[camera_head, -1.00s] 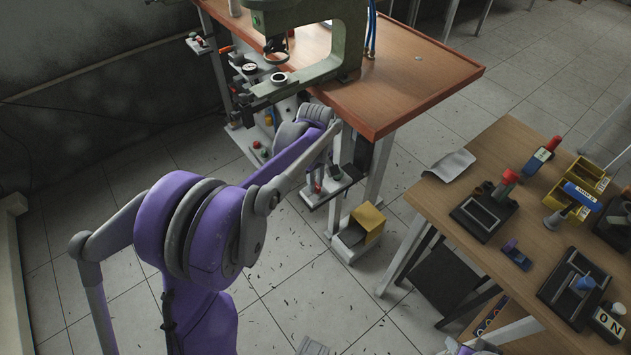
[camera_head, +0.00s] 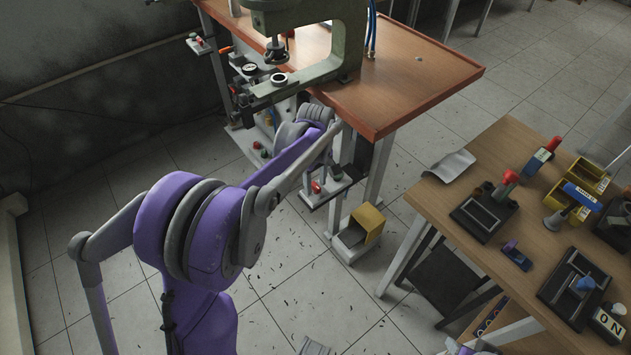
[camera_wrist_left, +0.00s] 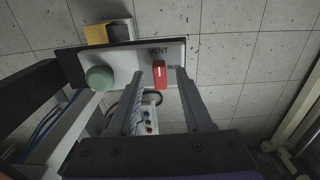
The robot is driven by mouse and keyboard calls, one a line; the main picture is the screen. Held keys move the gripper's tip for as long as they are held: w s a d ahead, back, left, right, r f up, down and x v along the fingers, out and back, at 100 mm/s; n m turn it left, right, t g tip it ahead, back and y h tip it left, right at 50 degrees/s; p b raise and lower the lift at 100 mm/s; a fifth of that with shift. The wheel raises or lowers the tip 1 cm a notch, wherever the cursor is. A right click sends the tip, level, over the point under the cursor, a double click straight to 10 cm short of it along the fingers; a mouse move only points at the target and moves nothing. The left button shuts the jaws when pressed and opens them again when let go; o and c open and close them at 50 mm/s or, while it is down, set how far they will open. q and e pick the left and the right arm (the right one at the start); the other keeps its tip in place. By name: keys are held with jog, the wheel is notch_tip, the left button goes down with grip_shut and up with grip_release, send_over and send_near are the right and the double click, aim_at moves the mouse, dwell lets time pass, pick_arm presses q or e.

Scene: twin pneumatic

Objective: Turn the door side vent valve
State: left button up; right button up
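The valve's red lever (camera_wrist_left: 159,74) sits on a small grey panel (camera_wrist_left: 121,66) marked VENT and RUN in the left wrist view. It points toward my wrist, beside the RUN mark. My left gripper (camera_wrist_left: 160,84) is open. Its two grey fingers stand on either side of the lever, with a visible gap on the right; contact on the left is unclear. In the head view the red lever (camera_head: 316,187) shows low beside the bench leg, below my left forearm. My right gripper is out of view.
A green knob (camera_wrist_left: 100,78) is on the same panel, left of the lever. A yellow box (camera_head: 367,222) stands on the floor near the panel. The green press (camera_head: 345,45) is on the bench (camera_head: 425,75) above. A tool-laden wooden table (camera_head: 440,200) is at right.

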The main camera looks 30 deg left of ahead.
aim_at(316, 186)
pick_arm(q)
notch_tip(316, 186, up, 11)
jog(key=p, duration=0.1)
dwell(0.5)
jog(key=shift+f, duration=0.1)
jog(key=s+d+m+t+p, duration=0.1)
jog(key=s+d+m+p, duration=0.1)
jog(key=s, duration=0.5)
jog(key=s+d+r+m+t+p, duration=0.1)
jog(key=s+d+m+t+p, duration=0.1)
jog(key=s+d+m, duration=0.3)
jog(key=s+d+r+m+t+p, duration=0.1)
jog(key=s+d+m+t+p, duration=0.1)
jog(key=s+m, duration=0.4)
jog(key=s+d+p, duration=0.1)
jog(key=s+p, duration=0.1)
jog(key=s, duration=0.1)
jog(key=shift+d+r+m, duration=0.2)
jog(key=shift+d+m, duration=0.05)
jog(key=shift+m, duration=0.05)
